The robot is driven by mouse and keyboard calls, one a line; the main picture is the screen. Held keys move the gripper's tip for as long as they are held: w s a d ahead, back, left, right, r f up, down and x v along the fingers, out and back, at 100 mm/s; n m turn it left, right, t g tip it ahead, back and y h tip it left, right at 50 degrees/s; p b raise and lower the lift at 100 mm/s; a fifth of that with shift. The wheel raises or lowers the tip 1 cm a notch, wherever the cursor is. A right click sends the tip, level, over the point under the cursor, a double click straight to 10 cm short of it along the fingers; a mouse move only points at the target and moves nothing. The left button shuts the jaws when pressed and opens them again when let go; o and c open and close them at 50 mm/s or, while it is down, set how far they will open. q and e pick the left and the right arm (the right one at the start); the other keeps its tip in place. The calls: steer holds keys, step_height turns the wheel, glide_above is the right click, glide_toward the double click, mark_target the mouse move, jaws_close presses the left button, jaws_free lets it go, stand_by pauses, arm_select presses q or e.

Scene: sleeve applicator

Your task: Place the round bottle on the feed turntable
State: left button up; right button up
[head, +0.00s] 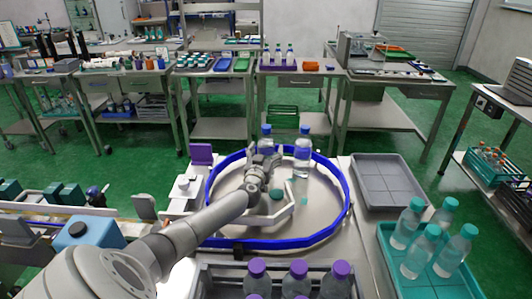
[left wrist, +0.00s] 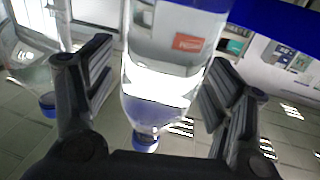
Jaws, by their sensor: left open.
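The feed turntable (head: 232,222) is a round plate inside a blue rim in the middle of the head view. A clear round bottle with a blue cap (head: 266,142) stands at its far side, partly hidden by my left gripper (head: 263,165). A second clear bottle with a blue cap (head: 302,160) stands to its right. In the left wrist view, a clear bottle (left wrist: 160,90) appears cap-down between the two spread fingers of my left gripper (left wrist: 160,95). I cannot tell whether either finger touches it. My right gripper is out of view.
Purple-capped bottles stand in a grey crate (head: 230,270) at the front. A teal tray (head: 460,285) with several teal-capped bottles is at the right. An empty grey tray (head: 385,180) lies behind it. A blue box (head: 85,238) is at the left.

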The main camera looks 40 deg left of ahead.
arm_select(q)
steer(key=shift+r, duration=0.1)
steer(key=shift+s+d, duration=0.15)
steer(key=shift+s, duration=0.15)
steer(key=p+v, duration=0.2)
steer(key=v, duration=0.4)
steer(key=shift+s+d, duration=0.2)
steer(key=shift+s, duration=0.2)
